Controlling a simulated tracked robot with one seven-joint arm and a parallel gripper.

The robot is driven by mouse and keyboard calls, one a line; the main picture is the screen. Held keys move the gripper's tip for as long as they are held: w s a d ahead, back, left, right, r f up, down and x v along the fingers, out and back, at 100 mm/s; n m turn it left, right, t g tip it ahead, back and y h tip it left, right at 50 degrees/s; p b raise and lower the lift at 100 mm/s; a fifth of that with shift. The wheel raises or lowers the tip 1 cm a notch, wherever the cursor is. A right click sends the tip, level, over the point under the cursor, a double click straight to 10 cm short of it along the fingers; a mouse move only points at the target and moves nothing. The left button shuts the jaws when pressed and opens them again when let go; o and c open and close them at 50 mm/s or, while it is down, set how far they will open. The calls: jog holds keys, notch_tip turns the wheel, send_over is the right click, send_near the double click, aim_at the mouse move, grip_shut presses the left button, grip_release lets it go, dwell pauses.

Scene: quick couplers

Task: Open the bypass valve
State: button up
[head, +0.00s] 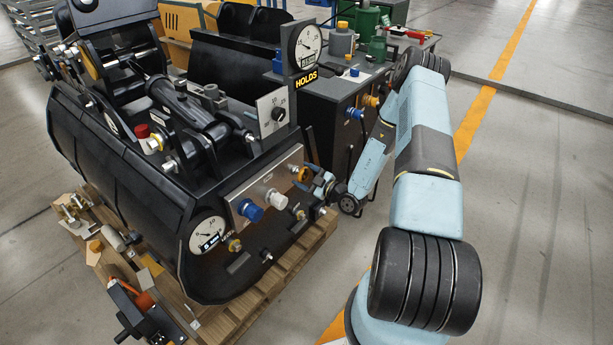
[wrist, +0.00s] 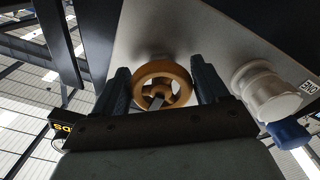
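An orange-brown ring-shaped fitting (head: 301,173) sits at the right end of the grey panel on the black machine. In the wrist view the ring (wrist: 141,78) faces me, with a small hub inside it and its lower edge close to my gripper body. My gripper (wrist: 161,82) has its two dark fingers spread, one on each side of the ring. Whether they touch it is unclear. In the head view my gripper (head: 321,187) is just right of the ring. No label marks which fitting is the bypass valve.
A white coupler (head: 276,200) and a blue coupler (head: 250,210) stick out of the panel left of the ring; they show at right in the wrist view. Small brass fittings and a gauge (head: 207,236) sit lower. A HOLDS sign (head: 307,78) stands above.

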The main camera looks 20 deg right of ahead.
jog(key=c, duration=0.5)
jog(key=shift+d, duration=0.25)
jog(key=shift+a, duration=0.1)
